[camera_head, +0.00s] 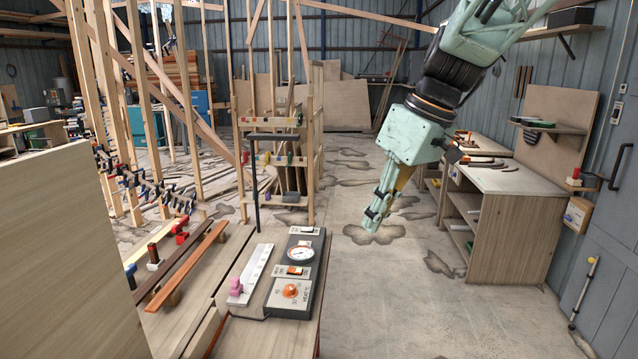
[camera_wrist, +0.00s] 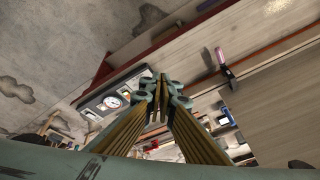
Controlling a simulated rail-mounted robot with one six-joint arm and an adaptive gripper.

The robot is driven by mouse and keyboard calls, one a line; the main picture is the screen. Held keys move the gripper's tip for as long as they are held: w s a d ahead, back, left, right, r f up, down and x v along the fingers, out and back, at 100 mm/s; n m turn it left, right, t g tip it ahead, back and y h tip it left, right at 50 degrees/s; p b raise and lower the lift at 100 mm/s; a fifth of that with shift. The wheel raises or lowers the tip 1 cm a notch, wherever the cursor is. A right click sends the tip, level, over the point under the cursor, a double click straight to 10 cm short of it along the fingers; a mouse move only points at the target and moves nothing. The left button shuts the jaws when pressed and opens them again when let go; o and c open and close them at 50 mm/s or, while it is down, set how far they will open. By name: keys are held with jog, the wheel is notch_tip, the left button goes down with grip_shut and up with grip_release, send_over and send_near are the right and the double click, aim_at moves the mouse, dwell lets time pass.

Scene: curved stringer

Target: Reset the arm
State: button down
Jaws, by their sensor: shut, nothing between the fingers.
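My arm reaches in from the top right of the head view, and my gripper (camera_head: 372,222) hangs pointing down over the open floor. It is to the right of the control panel and apart from everything. Its fingers are shut with nothing between them. In the wrist view my gripper (camera_wrist: 161,82) also shows with its fingertips together and empty.
A control panel (camera_head: 292,285) with a dial and an orange knob lies on the bench at the front, a pink object (camera_head: 236,287) beside it. A workbench (camera_head: 512,222) stands at the right. A wooden panel (camera_head: 60,260) fills the left. The middle floor (camera_head: 390,300) is clear.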

jog(key=s+d+m+t+h, duration=0.1)
jog(key=s+d+m, duration=0.3)
jog(key=s, duration=1.4)
jog(key=s+d+f+m+t+h, duration=0.1)
jog(key=s+d+m, duration=0.3)
jog(key=s, duration=1.4)
jog(key=shift+d+f+m+h, duration=0.2)
jog(key=shift+d+m+h, duration=0.1)
jog(key=shift+d+h, duration=0.6)
jog(key=shift+w, duration=0.1)
